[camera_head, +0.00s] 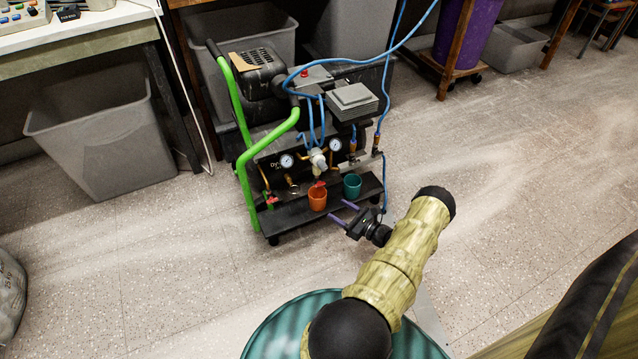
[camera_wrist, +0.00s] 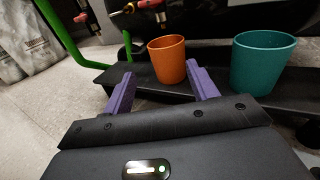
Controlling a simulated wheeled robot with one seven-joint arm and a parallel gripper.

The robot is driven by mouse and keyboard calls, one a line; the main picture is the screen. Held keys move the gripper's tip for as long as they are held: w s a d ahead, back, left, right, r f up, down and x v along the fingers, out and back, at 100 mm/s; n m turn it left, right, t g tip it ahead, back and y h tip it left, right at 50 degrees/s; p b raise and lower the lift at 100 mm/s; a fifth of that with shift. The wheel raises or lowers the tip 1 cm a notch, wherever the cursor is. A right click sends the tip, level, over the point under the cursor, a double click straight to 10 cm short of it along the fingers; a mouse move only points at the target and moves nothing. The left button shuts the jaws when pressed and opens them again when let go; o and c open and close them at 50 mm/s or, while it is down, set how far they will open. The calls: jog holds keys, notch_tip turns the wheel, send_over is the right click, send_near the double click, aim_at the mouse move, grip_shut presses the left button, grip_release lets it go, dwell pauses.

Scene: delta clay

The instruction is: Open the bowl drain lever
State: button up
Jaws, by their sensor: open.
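A wheeled compressor cart (camera_head: 285,218) with a green frame stands on the floor, gauges and brass fittings on its front. A small red lever (camera_head: 319,184) shows below the central regulator, just above an orange cup (camera_head: 317,200). Another red lever (camera_head: 271,199) sits lower left. I cannot tell which is the bowl drain lever. In the wrist view a red part (camera_wrist: 152,4) is cut by the top edge, and a red lever (camera_wrist: 82,17) hangs at upper left. My gripper (camera_head: 340,211) is open and empty in front of the cart's shelf; its purple fingers also show in the wrist view (camera_wrist: 160,76).
A teal cup (camera_head: 352,187) stands on the shelf right of the orange cup. Blue hoses (camera_head: 387,80) run up from the cart. A grey bin (camera_head: 105,145) is at left.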

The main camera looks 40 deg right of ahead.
jog(key=w+a+r+n+g+y+p, duration=0.2)
jog(key=a+r+n+g+y+p, duration=0.15)
jog(key=a+r+n+g, duration=0.6)
jog(key=w+a+r+n+g+y+p, duration=0.15)
jog(key=a+r+n+g+p, duration=0.35)
jog(key=a+r, duration=0.7)
jog(key=s+a+r+n+h+p, duration=0.2)
jog(key=r+n, duration=0.4)
jog(key=r, duration=0.4)
jog(key=s+a+r+n+h+p, duration=0.3)
jog(key=s+a+r+n, duration=0.3)
jog(key=r, duration=0.5)
jog(key=s+a+r+n+h+p, duration=0.3)
jog(key=r+n, duration=0.4)
jog(key=r, duration=0.3)
jog(key=s+a+h, duration=0.1)
jog(key=a, duration=0.1)
jog(key=shift+s+a+r, duration=0.25)
jog(key=shift+a+r, duration=0.1)
jog(key=shift+r, duration=0.05)
